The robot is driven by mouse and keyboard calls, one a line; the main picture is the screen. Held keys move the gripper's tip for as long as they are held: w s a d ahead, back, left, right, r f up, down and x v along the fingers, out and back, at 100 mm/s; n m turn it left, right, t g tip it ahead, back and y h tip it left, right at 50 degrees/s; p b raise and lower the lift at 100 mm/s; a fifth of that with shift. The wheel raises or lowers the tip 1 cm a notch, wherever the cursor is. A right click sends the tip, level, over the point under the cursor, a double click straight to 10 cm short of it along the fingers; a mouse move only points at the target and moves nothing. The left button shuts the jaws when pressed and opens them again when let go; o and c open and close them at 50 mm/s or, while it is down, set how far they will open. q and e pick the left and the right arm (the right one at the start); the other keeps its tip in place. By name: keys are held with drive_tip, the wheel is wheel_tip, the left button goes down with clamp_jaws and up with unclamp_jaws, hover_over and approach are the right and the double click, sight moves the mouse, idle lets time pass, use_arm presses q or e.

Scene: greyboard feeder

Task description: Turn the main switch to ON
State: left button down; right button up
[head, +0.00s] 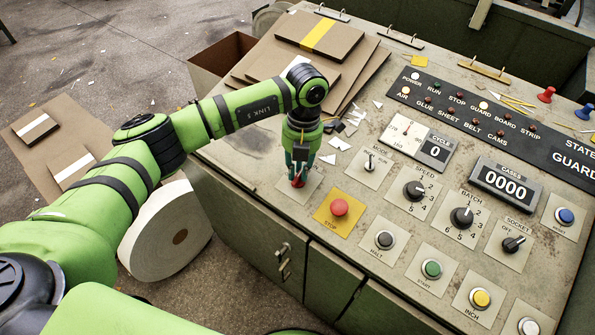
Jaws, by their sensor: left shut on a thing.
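The main switch (298,183) shows as a bit of red on a pale plate at the panel's left front, left of the yellow-backed red STOP button (339,207). My left gripper (297,175) points straight down over it and is shut on it. The fingers hide most of the switch and its plate, so I cannot tell which way it is turned. On the lamp strip (450,108) the POWER, AIR and GUARD lamps look lit. My right gripper is out of view.
Close by are the MODE knob (369,162), SPEED knob (413,191) and HALT button (384,240). Greyboard sheets (290,85) and paper scraps lie behind my gripper. A white roll (150,240) stands on the floor left of the cabinet.

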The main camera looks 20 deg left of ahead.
use_arm(q)
drive_tip(key=shift+f+m+y, duration=0.1)
drive_tip(key=shift+m+y, duration=0.2)
drive_tip(key=shift+m, duration=0.2)
drive_tip(key=shift+s, duration=0.1)
drive_tip(key=c, duration=1.1)
unclamp_jaws()
drive_tip(key=shift+c, duration=0.2)
drive_tip(key=shift+r, duration=0.2)
wheel_tip(320, 180, up, 12)
drive_tip(key=w, duration=0.1)
drive_tip(key=shift+w+d+f, duration=0.2)
drive_tip(key=shift+w+d, duration=0.15)
drive_tip(key=shift+d, duration=0.05)
